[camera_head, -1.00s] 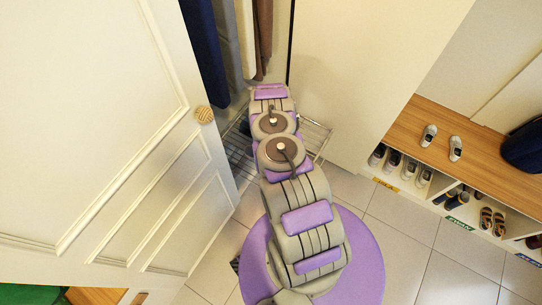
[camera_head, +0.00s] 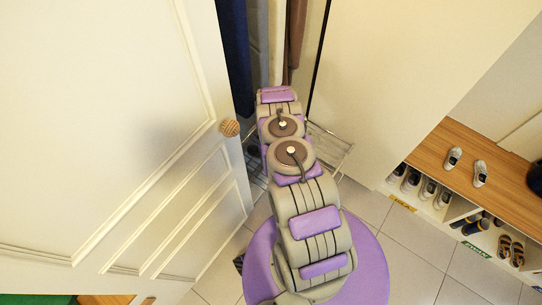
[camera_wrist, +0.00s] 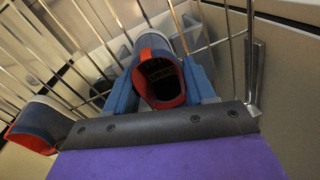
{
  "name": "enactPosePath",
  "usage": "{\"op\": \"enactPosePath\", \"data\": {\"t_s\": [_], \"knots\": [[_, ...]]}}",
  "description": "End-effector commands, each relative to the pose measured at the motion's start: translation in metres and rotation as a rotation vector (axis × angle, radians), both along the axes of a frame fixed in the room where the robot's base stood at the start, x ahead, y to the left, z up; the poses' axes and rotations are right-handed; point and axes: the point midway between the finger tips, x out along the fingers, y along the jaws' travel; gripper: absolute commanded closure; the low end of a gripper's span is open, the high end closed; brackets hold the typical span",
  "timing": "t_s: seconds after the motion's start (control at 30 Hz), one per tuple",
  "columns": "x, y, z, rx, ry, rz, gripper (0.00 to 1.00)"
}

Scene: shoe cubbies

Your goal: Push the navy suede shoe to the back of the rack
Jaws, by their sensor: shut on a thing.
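In the wrist view, a navy shoe (camera_wrist: 153,42) with a red-lined opening sits heel toward me between the two blue fingers of my gripper (camera_wrist: 160,72). The fingers are closed against its sides. Its toe points away into the rack and is partly hidden. A second navy shoe with red trim (camera_wrist: 45,118) lies to the left, apart from my gripper. The wire rack (camera_wrist: 228,40) has thin metal bars around the held shoe. In the head view, the rack (camera_head: 330,145) shows beside my arm, which hides the gripper and the shoes.
A white door (camera_head: 120,130) with a round knob (camera_head: 229,128) stands open on the left. Clothes (camera_head: 235,60) hang above the rack. A white panel (camera_head: 390,80) stands at right. A wooden bench with shoe cubbies (camera_head: 455,150) is farther right. Tiled floor (camera_head: 405,240) before it is clear.

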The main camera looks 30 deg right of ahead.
Motion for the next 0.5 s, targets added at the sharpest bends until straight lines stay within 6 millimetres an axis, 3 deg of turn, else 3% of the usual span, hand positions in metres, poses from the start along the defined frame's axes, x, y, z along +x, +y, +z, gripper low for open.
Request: {"op": "enactPosePath", "data": {"t_s": [0.4, 0.43, 0.5], "knots": [[0.0011, 0.0019, -0.0001, 0.0, 0.0, 0.0, 0.79], [0.0011, 0.0019, -0.0001, 0.0, 0.0, 0.0, 0.45], [0.0011, 0.0019, -0.0001, 0.0, 0.0, 0.0, 0.38]]}}
